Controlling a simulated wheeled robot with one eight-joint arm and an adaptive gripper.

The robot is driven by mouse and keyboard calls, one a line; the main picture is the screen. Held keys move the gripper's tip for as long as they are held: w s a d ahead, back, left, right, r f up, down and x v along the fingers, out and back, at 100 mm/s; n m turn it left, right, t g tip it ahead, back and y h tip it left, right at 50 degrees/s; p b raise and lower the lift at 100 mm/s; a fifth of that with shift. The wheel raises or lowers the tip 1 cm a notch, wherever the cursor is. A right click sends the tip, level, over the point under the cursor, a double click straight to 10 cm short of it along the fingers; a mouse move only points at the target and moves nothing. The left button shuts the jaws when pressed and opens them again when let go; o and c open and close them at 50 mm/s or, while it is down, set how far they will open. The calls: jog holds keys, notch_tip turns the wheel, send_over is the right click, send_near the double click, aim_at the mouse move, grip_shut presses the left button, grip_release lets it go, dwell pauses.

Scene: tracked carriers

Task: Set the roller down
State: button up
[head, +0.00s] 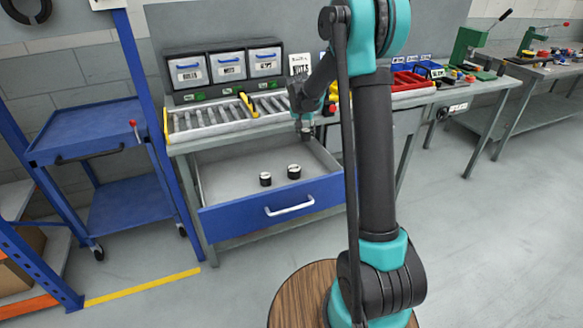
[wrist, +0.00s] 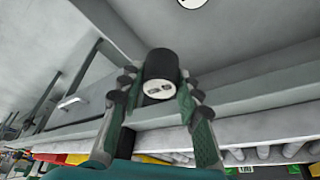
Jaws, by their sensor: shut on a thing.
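My gripper (head: 306,124) is over the back right of the open blue-fronted drawer (head: 250,212). In the wrist view my gripper (wrist: 160,88) is shut on a black roller (wrist: 158,68) with a pale end face, held between both fingers. The held roller is hardly visible in the head view. Two similar short black rollers with white tops stand in the drawer, one at left (head: 265,179) and one at right (head: 294,172). I cannot tell whether the held roller touches the drawer floor.
Behind the drawer, the bench carries a roller conveyor (head: 205,119) and labelled bins (head: 228,66). Red trays (head: 408,82) stand to the right. A blue cart (head: 90,130) stands at left. The drawer floor is clear at its left and around the two rollers.

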notch_tip(320, 180, down, 17)
jog(key=shift+r, duration=0.2)
jog(key=shift+f, duration=0.1)
dwell(0.3)
jog(key=o, duration=1.2)
jog(key=shift+o, duration=0.2)
jog(key=v, duration=1.1)
jog(key=s+d+r+n, duration=0.1)
jog(key=s+d+r, duration=0.3)
jog(key=s, duration=0.6)
jog(key=s+d+n+y, duration=0.1)
jog(key=s+n, duration=0.1)
jog(key=s, duration=1.1)
jog(key=s+d+n+y, duration=0.1)
jog(key=s+d+n, duration=0.1)
jog(key=s, duration=1.1)
jog(key=shift+s, duration=0.4)
